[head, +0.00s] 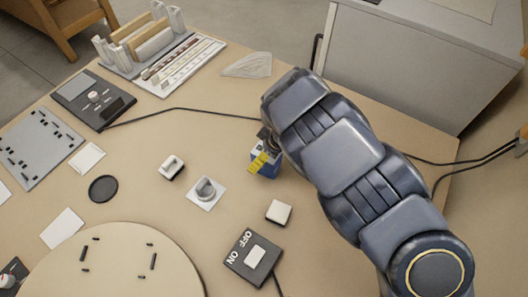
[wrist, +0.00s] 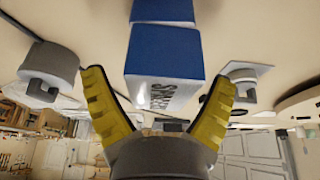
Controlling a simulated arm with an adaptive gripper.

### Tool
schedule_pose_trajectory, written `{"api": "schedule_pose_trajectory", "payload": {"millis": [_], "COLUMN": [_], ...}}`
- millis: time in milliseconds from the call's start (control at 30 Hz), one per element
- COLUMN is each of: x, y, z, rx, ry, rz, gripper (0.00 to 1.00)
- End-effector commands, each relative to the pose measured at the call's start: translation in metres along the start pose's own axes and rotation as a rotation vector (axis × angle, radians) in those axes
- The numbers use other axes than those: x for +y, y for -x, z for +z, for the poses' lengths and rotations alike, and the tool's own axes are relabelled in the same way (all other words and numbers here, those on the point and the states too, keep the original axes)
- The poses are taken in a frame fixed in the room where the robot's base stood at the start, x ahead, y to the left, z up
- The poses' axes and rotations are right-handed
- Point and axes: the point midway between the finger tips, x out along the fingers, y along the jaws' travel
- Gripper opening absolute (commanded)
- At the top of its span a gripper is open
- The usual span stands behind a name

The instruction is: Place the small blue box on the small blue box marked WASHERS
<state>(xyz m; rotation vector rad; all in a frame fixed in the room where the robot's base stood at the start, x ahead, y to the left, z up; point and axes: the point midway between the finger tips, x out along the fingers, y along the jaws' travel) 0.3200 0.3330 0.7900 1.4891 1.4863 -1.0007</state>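In the wrist view, a small blue box (wrist: 165,52) with a white face bearing dark, partly readable lettering ending like "ERS" lies between and just beyond my fingertips. A second blue box (wrist: 162,11) with a pale edge shows directly behind it at the top edge, partly cut off. I cannot tell whether they are stacked or only close together. My gripper (wrist: 158,78) has its yellow fingers spread wide, with a gap to the box on each side. In the head view, my gripper (head: 261,159) is low at the blue and white box (head: 267,171), covering part of it.
A grey knob on a white plate (head: 206,192), a small white block (head: 279,211) and an ON/OFF switch (head: 252,257) stand nearby. A round board (head: 115,270) fills the front left. A black cable (head: 190,110) crosses the table behind. Racks (head: 150,45) stand at the back left.

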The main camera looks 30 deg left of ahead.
Motion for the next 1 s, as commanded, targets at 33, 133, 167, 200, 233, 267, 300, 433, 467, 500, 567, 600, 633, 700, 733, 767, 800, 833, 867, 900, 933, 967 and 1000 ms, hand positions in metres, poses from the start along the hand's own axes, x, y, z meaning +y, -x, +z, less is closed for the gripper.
{"api": "schedule_pose_trajectory", "payload": {"millis": [33, 133, 167, 200, 233, 267, 300, 433, 467, 500, 567, 600, 633, 700, 733, 767, 800, 833, 867, 900, 933, 967, 1000], "x": [0.000, 0.000, 0.000, 0.000, 0.000, 0.001, 0.001, 0.002, 0.002, 0.001, 0.001, 0.001, 0.001, 0.001, 0.001, 0.000, 0.001, 0.001, 0.001, 0.001, 0.001, 0.001, 0.001], "y": [0.000, 0.001, 0.002, 0.004, 0.006, 0.009, 0.014, 0.036, 0.042, 0.051, 0.063, 0.071, 0.077, 0.090, 0.095, 0.100, 0.105, 0.109, 0.113, 0.116, 0.118, 0.120, 0.122], "z": [0.000, 0.000, -0.001, -0.001, -0.001, -0.001, -0.001, -0.002, -0.003, -0.003, -0.002, -0.002, -0.002, -0.002, -0.002, -0.002, -0.002, -0.002, -0.002, -0.002, -0.002, -0.001, -0.001], "rx": [0.000, 0.000, 0.000, 0.000, 0.000, 0.000, -0.001, 0.001, 0.002, 0.003, 0.001, 0.000, 0.001, 0.002, 0.002, 0.002, 0.002, 0.001, 0.002, 0.001, 0.000, 0.000, 0.000], "ry": [0.000, 0.000, 0.000, 0.000, 0.000, 0.000, 0.000, 0.001, 0.002, 0.002, 0.001, 0.001, 0.000, -0.001, -0.001, 0.000, 0.000, 0.001, 0.001, 0.000, 0.000, 0.000, 0.000], "rz": [0.000, 0.000, 0.001, 0.001, 0.002, 0.003, 0.005, 0.007, 0.006, 0.007, 0.007, 0.007, 0.007, 0.005, 0.003, 0.003, 0.003, 0.004, 0.005, 0.005, 0.004, 0.004, 0.003], "gripper": [0.86, 0.86, 0.86, 0.86, 0.86, 0.86, 0.86, 0.86, 0.86, 0.86, 0.86, 0.86, 0.86, 0.86, 0.86, 0.86, 0.86, 0.86, 0.86, 0.86, 0.86, 0.86, 0.86]}}
